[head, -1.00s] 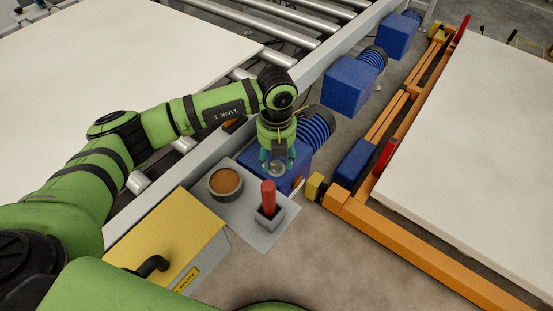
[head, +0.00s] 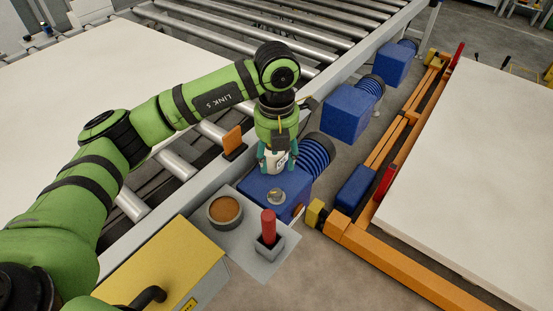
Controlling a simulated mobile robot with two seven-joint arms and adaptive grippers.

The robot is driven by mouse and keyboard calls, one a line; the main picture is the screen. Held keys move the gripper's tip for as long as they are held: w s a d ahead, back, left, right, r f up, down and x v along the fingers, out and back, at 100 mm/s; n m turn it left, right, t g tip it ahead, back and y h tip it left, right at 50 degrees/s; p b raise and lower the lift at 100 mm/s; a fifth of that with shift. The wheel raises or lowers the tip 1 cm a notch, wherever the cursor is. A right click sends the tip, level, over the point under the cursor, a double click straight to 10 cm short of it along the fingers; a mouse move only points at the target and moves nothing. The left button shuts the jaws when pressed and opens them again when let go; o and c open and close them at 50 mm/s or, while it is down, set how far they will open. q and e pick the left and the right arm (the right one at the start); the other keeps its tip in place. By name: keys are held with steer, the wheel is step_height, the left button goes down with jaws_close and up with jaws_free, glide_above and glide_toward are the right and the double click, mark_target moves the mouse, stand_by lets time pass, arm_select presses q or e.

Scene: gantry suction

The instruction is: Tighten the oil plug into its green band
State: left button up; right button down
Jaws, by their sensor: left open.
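The oil plug appears to be the small round metallic piece (head: 276,196) on top of the blue gearbox (head: 255,186) beside the conveyor. It is too small to tell how deep it sits, and I cannot make out a green band. My left gripper (head: 277,168) points down above the gearbox, with teal fingers apart on either side of a pale, marked part that I cannot identify. The fingertips are above the plug and look clear of it. My right gripper is not in view.
A grey plate holds a round bowl of brown material (head: 225,210) and a red-handled tool in a grey holder (head: 268,228). A yellow box (head: 165,265) stands at front left. Conveyor rollers (head: 300,45) lie behind, and an orange rail frame (head: 375,245) at right.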

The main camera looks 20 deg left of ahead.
mark_target(276, 191)
arm_select(q)
step_height(276, 191, down, 4)
steer(key=n+b, duration=0.2)
steer(key=n, duration=0.4)
steer(key=shift+f+n, duration=0.15)
steer(key=shift+n, duration=0.25)
steer(key=shift+f+n, duration=0.45)
steer(key=shift+n, duration=0.45)
steer(key=shift+f, duration=3.4)
jaws_close()
